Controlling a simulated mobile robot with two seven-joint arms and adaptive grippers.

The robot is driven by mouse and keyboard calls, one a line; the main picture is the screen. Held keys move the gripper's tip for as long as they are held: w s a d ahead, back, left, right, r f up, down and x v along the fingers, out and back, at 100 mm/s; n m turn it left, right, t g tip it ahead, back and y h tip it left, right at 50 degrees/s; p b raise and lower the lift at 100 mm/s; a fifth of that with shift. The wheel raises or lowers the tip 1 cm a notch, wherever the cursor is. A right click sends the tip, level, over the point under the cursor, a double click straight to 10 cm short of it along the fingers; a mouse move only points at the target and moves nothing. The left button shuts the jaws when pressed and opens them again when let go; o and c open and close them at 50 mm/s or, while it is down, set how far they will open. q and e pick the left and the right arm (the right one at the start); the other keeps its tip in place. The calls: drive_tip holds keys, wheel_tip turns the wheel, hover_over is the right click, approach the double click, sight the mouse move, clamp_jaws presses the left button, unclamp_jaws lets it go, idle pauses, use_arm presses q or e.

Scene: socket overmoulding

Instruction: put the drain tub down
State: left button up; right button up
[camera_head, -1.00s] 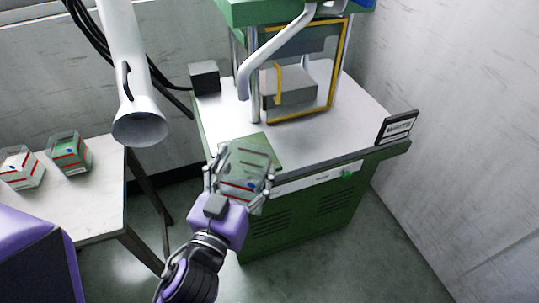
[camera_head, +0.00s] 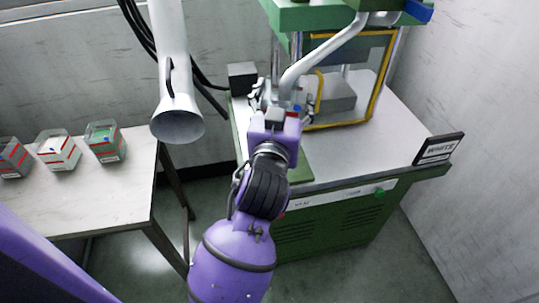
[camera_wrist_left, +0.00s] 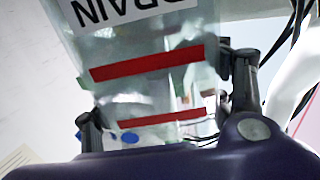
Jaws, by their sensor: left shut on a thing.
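The drain tub (camera_wrist_left: 150,92) is a clear box with red stripes and a white label reading "DRAIN", close up in the left wrist view. My left gripper (camera_head: 284,97) is shut on it, one finger on each side. In the head view the gripper is over the back left part of the press bench (camera_head: 380,150), in front of the press. There the wrist mostly hides the tub, and I cannot tell whether it touches the bench top.
A green mat (camera_head: 297,168) lies at the bench's front left, partly behind my arm. A yellow-framed guard (camera_head: 378,85) and a black box (camera_head: 242,76) are nearby. A white hood (camera_head: 178,122) hangs left. A side table (camera_head: 105,185) carries three clear tubs. A "WHITE" sign (camera_head: 440,148) stands right.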

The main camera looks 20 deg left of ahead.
use_arm(q)
drive_tip(key=f, duration=0.5)
drive_tip(key=shift+a+b, duration=0.2)
drive_tip(key=shift+b, duration=0.2)
drive_tip(key=shift+d+f, duration=0.15)
drive_tip(key=shift+f, duration=0.75)
drive_tip(key=shift+f+b, duration=0.4)
drive_tip(key=shift+f, duration=1)
drive_tip(key=shift+f, duration=0.25)
drive_tip(key=o, duration=1.3)
drive_tip(key=shift+r, duration=0.1)
